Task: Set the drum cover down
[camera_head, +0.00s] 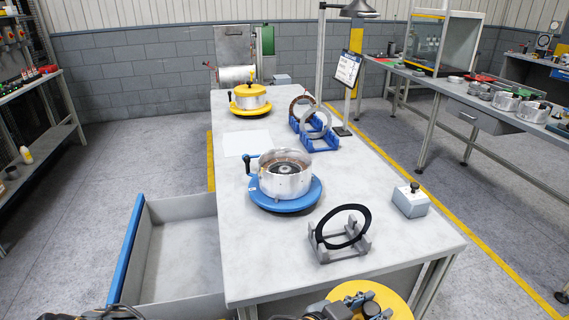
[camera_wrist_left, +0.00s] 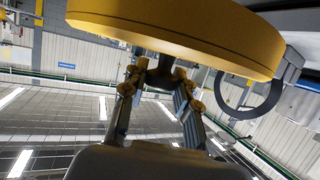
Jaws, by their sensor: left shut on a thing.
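The yellow drum cover (camera_head: 398,304) is at the bottom edge of the head view, off the near end of the table, partly cut off. My left gripper (camera_head: 371,306) is shut on its dark knob. In the left wrist view the yellow cover (camera_wrist_left: 180,32) fills the top, and the fingers (camera_wrist_left: 160,82) close around the knob's stem. An open metal drum (camera_head: 285,182) with clutch parts inside stands on a round blue pallet (camera_head: 287,203) on the table. A second drum (camera_head: 249,101) with a yellow cover stands on a yellow pallet (camera_head: 250,111) at the far end. My right gripper does not show.
A black ring (camera_head: 343,226) stands in a grey cradle (camera_head: 324,257) near the table's front edge. A grey button box (camera_head: 410,201) is to its right. Blue racks (camera_head: 321,143) hold rings farther back. An open drawer (camera_head: 175,255) is at left. The table's (camera_head: 248,275) front left is bare.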

